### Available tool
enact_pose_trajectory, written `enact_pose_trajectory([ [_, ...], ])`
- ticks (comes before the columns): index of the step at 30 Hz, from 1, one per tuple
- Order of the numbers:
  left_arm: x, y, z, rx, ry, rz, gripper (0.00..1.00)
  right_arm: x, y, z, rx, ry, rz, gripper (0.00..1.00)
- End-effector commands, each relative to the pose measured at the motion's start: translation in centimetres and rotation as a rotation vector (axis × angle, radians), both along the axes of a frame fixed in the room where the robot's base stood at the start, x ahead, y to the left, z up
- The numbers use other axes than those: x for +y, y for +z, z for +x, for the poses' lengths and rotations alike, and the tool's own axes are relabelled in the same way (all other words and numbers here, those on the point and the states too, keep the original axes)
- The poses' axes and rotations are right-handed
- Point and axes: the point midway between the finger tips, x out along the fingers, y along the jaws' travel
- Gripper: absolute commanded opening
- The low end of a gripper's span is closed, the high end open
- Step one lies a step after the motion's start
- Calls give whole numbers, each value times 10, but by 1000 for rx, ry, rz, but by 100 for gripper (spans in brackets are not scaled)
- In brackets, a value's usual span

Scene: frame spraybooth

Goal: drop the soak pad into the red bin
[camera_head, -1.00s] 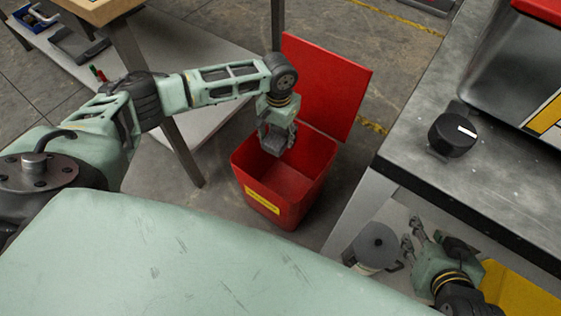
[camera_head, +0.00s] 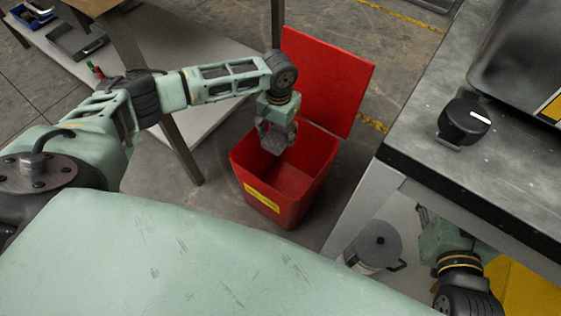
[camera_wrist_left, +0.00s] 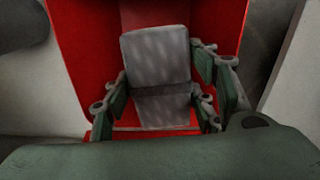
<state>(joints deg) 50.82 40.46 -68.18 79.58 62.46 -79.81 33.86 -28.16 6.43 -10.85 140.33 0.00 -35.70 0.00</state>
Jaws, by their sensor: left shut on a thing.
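The red bin (camera_head: 262,201) stands on the floor with its lid (camera_head: 325,85) open behind it and a yellow label on its front. My left gripper (camera_head: 275,140) hangs from above over the bin's opening and is shut on the grey soak pad. In the left wrist view the soak pad (camera_wrist_left: 157,62) sits between the fingers, with the red bin around and beyond it. How far the pad reaches below the rim is hard to tell. My right gripper (camera_head: 430,218) is at the lower right, its fingers mostly hidden under the bench edge.
A grey bench (camera_head: 500,165) with a black knob-like object (camera_head: 464,122) is on the right. A grey lidded can (camera_head: 378,242) stands below it. A table leg (camera_head: 180,150) and low shelf (camera_head: 215,105) are left of the bin.

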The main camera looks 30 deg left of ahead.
Motion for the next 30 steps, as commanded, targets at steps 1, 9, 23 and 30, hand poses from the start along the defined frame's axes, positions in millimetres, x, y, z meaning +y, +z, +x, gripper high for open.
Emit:
enact_pose_trajectory([
  [1, 0, 0, 0, 0, 0, 0, 32, 0, 0, 0, -1, 0, 0, 40],
  [9, 0, 0, 0, 0, 0, 0, 63, 0, 0, 0, 1, 0, 0, 40],
  [23, 0, 1, 0, 0, 0, 0, 74, 0, 0, 0, 2, 0, 0, 40],
  [30, 1, 32, 1, -4, 0, 0, 74, 0, 0, 0, 2, 0, 0, 40],
])
